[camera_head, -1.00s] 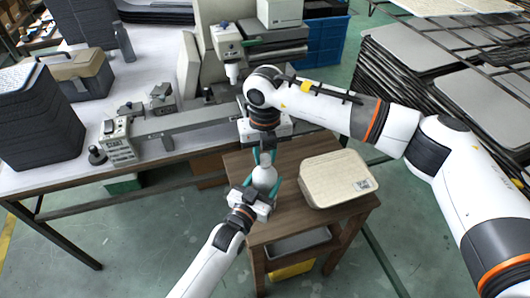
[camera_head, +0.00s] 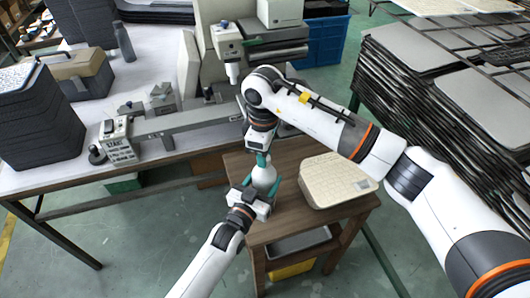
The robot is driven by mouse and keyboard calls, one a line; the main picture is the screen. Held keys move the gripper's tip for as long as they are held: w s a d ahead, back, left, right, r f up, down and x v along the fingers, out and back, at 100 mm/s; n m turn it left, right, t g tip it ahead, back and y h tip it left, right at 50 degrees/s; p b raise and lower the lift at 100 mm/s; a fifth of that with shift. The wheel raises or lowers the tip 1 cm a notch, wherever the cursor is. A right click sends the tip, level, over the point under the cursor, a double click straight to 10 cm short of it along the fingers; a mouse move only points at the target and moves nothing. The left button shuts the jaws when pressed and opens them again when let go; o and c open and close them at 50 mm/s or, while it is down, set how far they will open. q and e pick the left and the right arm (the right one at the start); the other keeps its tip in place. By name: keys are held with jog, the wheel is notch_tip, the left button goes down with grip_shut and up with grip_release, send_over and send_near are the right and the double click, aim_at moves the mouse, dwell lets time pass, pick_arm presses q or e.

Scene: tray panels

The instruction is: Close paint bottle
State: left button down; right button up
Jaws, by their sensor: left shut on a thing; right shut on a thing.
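The white paint bottle (camera_head: 264,173) is upright between my two grippers, over the left part of the small wooden stool. My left gripper (camera_head: 262,186) comes from below and is shut around the bottle's lower body with its teal fingers. My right gripper (camera_head: 262,160) points straight down from above and is shut at the bottle's top. The cap itself is hidden by the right fingers, so I cannot tell how it sits on the neck.
A cream box (camera_head: 335,181) sits on the wooden stool (camera_head: 285,226), right of the bottle. Behind is a white workbench (camera_head: 60,180) with a machine (camera_head: 228,45). Stacked dark trays (camera_head: 440,110) stand on the right, a blue crate (camera_head: 326,40) at the back.

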jog(key=shift+r+m, duration=0.1)
jog(key=shift+m, duration=0.8)
jog(key=o, duration=0.9)
jog(key=shift+d, duration=0.1)
jog(key=shift+o, duration=0.2)
jog(key=shift+r, duration=2.15)
jog(key=shift+c, duration=0.4)
